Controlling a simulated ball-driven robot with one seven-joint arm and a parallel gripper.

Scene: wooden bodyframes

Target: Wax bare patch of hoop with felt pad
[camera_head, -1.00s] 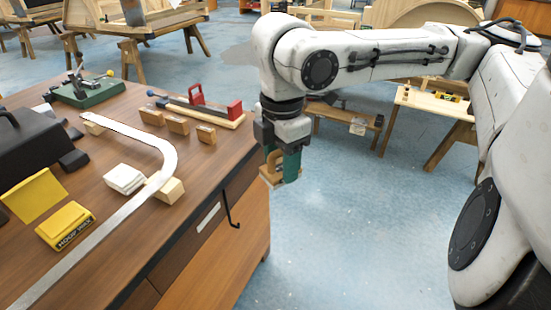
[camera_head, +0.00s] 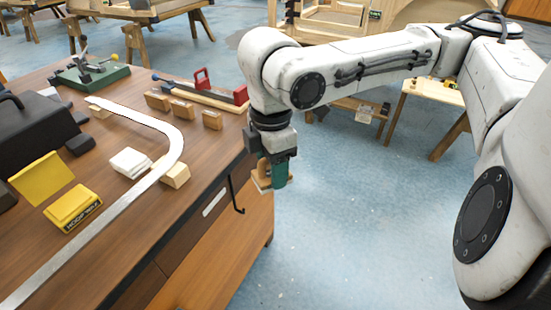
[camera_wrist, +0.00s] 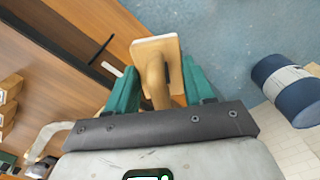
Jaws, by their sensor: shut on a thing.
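The pale, flat hoop strip (camera_head: 175,143) lies on the workbench, curving near the right edge and raised on small wooden blocks. I cannot make out a bare patch on it. A yellow tin marked hoop wax (camera_head: 72,206) stands at the left with its lid up. My gripper (camera_head: 270,174) hangs just off the bench's right side, over the floor. In the wrist view its green fingers (camera_wrist: 158,90) are shut on the wooden handle of the felt pad (camera_wrist: 166,46). The pad's wooden back faces the wrist camera, with a thin pale edge showing; its felt face is hidden.
White folded cloths (camera_head: 129,162) lie inside the hoop's curve. Small wooden blocks (camera_head: 182,109) and a red-handled tool (camera_head: 203,80) stand behind it. A black case (camera_head: 35,130) is at the left. A black hook (camera_head: 235,195) sticks out from the bench side (camera_head: 235,250).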

